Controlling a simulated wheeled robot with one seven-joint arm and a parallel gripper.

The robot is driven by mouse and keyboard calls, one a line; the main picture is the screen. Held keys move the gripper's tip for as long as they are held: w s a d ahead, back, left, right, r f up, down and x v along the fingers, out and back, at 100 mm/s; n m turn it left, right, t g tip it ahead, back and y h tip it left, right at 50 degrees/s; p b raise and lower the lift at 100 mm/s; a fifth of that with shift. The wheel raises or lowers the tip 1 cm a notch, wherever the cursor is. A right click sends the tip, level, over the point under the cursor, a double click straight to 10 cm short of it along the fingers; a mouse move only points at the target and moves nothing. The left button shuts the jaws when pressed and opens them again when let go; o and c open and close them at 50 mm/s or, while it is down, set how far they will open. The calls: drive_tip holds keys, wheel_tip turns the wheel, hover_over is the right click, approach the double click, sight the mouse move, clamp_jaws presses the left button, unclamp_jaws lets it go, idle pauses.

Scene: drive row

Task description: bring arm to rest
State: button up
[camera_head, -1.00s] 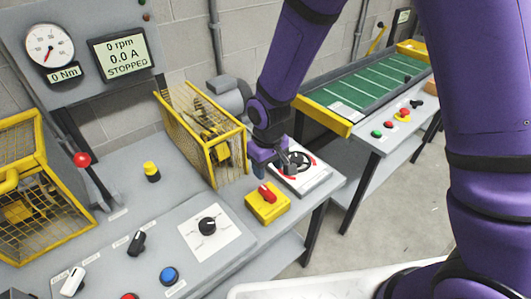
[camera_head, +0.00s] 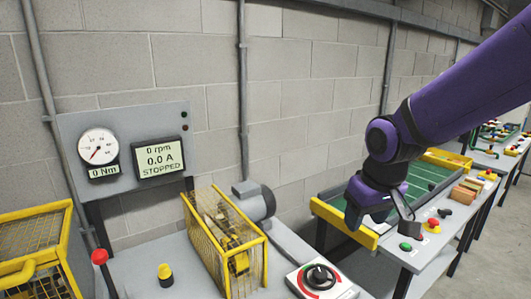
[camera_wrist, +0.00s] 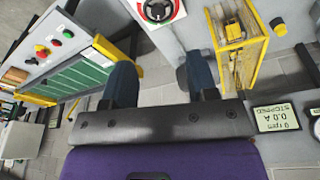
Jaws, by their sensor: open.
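My purple arm comes in from the right in the head view, raised above the benches. My gripper (camera_head: 398,222) hangs in front of the green conveyor bench, apart from everything I can see. In the wrist view my gripper (camera_wrist: 160,82) shows two dark fingers spread wide with nothing between them. Only grey floor and wall show behind the gap.
A yellow-caged machine (camera_head: 225,240) and a red-ringed rotary switch (camera_head: 320,281) stand on the left bench. A green conveyor (camera_head: 425,180) with buttons is behind the gripper. A gauge (camera_head: 98,146) and a display reading STOPPED (camera_head: 159,158) hang on a panel.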

drive_tip(key=s+d+r+m+t, duration=0.1)
drive_tip(key=s+d+r, duration=0.4)
drive_tip(key=s, duration=0.3)
drive_tip(key=s+d+r+m+t, duration=0.1)
drive_tip(key=s+d+r+m, duration=0.1)
drive_tip(key=s+d+r, duration=0.3)
drive_tip(key=s, duration=0.3)
drive_tip(key=shift+d+r+t+h, duration=0.3)
drive_tip(key=shift+r, duration=0.1)
